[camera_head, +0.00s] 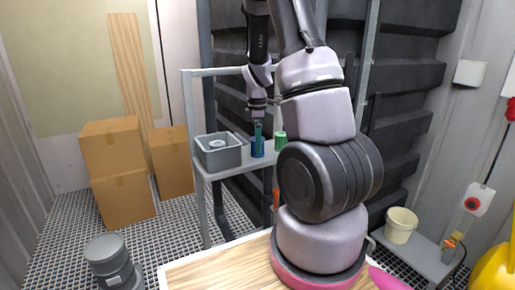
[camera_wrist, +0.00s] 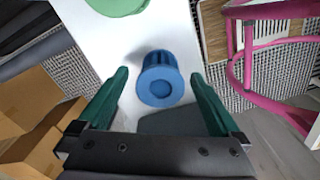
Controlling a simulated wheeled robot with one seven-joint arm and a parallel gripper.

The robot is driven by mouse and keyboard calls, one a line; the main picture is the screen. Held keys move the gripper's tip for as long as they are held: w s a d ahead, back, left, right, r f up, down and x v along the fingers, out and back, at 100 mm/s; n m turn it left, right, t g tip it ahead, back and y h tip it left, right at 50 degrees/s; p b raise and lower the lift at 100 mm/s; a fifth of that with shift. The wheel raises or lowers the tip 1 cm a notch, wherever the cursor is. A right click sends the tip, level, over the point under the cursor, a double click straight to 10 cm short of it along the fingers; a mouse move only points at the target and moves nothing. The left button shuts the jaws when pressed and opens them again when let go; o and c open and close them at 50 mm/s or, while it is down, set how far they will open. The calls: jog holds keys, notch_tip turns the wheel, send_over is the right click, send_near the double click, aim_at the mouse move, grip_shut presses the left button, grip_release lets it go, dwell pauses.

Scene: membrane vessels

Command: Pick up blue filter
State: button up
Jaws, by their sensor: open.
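The blue filter (camera_head: 257,147) stands upright on a narrow grey shelf (camera_head: 232,171) in the head view, between a grey box and a green filter. In the wrist view the blue filter (camera_wrist: 161,80) shows as a ribbed cylinder with a round recess in its top. My gripper (camera_wrist: 163,82) is open, with its green fingers on either side of the blue filter and a gap on both sides. In the head view my gripper (camera_head: 257,126) is at the filter's upper part, pointing down. Part of the filter is hidden there by the fingers.
The green filter (camera_head: 280,141) stands close to the right on the shelf; its edge shows in the wrist view (camera_wrist: 118,4). A grey box (camera_head: 218,158) with a round white part inside stands left. Cardboard boxes (camera_head: 118,170) are stacked on the floor further left.

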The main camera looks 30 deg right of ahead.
jog(key=c, duration=1.4)
